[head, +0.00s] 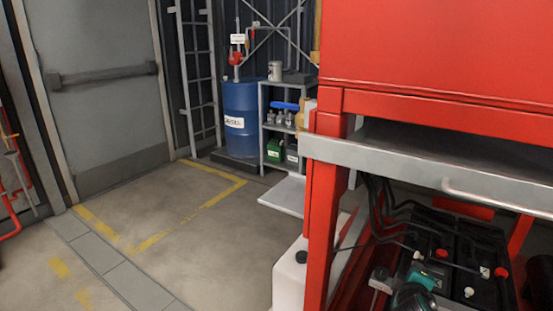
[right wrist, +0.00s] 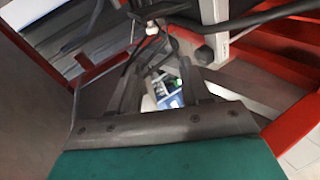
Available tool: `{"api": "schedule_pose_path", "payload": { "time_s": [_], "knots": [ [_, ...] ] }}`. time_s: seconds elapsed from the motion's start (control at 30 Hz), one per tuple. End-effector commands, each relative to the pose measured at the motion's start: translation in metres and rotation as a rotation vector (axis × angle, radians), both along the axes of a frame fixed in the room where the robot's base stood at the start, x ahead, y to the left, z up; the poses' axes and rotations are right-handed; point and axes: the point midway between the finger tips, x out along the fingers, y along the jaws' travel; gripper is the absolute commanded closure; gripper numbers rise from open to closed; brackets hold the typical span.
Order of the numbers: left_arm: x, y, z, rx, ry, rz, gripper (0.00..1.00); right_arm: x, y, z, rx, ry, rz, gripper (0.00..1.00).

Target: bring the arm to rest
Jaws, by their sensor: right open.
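My right gripper (right wrist: 158,88) shows in the right wrist view, with its two grey fingers apart. I see nothing held between them; a small white and blue item (right wrist: 168,96) shows in the gap, farther off. Dark cables (right wrist: 140,55) run just beyond the fingertips. In the head view, a teal part of my right arm (head: 413,297) shows at the bottom, low in front of the black battery (head: 455,245) under the red frame. The fingers cannot be made out there. My left gripper is in neither view.
The red frame (head: 322,215) and a grey metal edge (head: 420,170) stand close above and beside my right arm. Black cables (head: 385,205) hang by the battery. A white container (head: 289,278) stands left of the post. A blue drum (head: 241,110) is farther back. The floor at left is clear.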

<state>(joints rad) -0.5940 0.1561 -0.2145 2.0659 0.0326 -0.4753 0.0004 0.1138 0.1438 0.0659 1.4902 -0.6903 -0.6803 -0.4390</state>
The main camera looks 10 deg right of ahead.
Motion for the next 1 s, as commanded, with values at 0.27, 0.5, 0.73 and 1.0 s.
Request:
{"api": "schedule_pose_path", "payload": {
  "time_s": [0.27,0.5,0.73,1.0],
  "knots": [
    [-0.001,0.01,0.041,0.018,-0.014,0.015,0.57,-0.094,0.101,-0.019,0.462,-0.042,0.121,0.53],
    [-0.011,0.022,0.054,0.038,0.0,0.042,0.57,-0.19,0.188,-0.001,0.954,-0.061,0.106,0.53],
    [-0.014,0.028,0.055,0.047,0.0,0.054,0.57,-0.226,0.217,0.013,1.156,-0.068,0.063,0.53],
    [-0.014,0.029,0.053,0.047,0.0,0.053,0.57,-0.227,0.218,0.012,1.164,-0.069,0.061,0.54]
  ]
}}
